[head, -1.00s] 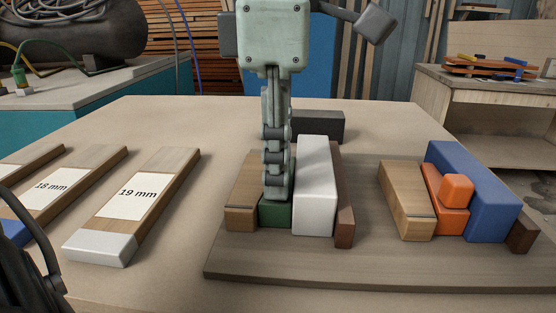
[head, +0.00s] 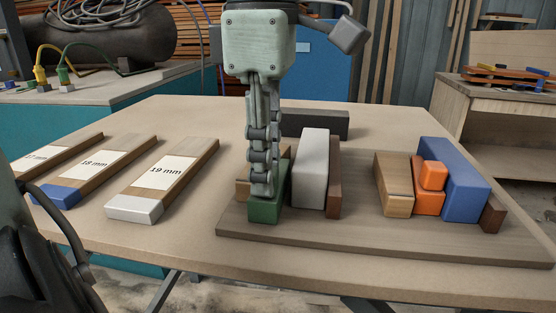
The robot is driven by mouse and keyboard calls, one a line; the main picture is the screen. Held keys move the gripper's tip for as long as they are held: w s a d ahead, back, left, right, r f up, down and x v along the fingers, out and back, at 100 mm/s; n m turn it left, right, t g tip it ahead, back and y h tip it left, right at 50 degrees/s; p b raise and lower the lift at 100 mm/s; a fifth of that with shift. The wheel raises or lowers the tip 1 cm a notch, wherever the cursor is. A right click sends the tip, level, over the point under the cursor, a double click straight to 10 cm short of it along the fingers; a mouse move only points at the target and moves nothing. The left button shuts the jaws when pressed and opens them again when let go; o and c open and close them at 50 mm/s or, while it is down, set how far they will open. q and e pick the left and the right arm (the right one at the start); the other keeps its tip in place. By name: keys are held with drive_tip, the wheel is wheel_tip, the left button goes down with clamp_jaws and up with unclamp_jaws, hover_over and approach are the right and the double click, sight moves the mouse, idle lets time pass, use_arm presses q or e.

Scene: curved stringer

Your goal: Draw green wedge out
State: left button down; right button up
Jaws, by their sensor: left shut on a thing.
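The green wedge (head: 265,212) stands on the wooden base board (head: 385,245), in the left group of blocks. Its front end sticks out nearer to me than the blocks beside it. My left gripper (head: 262,188) points down from above and is shut on the green wedge, hiding part of its top. My right gripper is out of view.
A dark brown strip (head: 335,180) flanks the white block, and a dark grey block (head: 315,124) lies behind. A second group on the right has a blue block (head: 457,185) and orange pieces (head: 431,185). Labelled wood strips, one reading 19 mm (head: 172,172), lie left. The board's front is clear.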

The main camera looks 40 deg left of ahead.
use_arm(q)
drive_tip(key=shift+s+d, duration=0.1)
drive_tip(key=shift+s, duration=0.2)
drive_tip(key=c, duration=1.3)
unclamp_jaws()
drive_tip(key=shift+r, duration=0.3)
wheel_tip(320, 180, up, 11)
drive_tip(key=shift+r, duration=0.2)
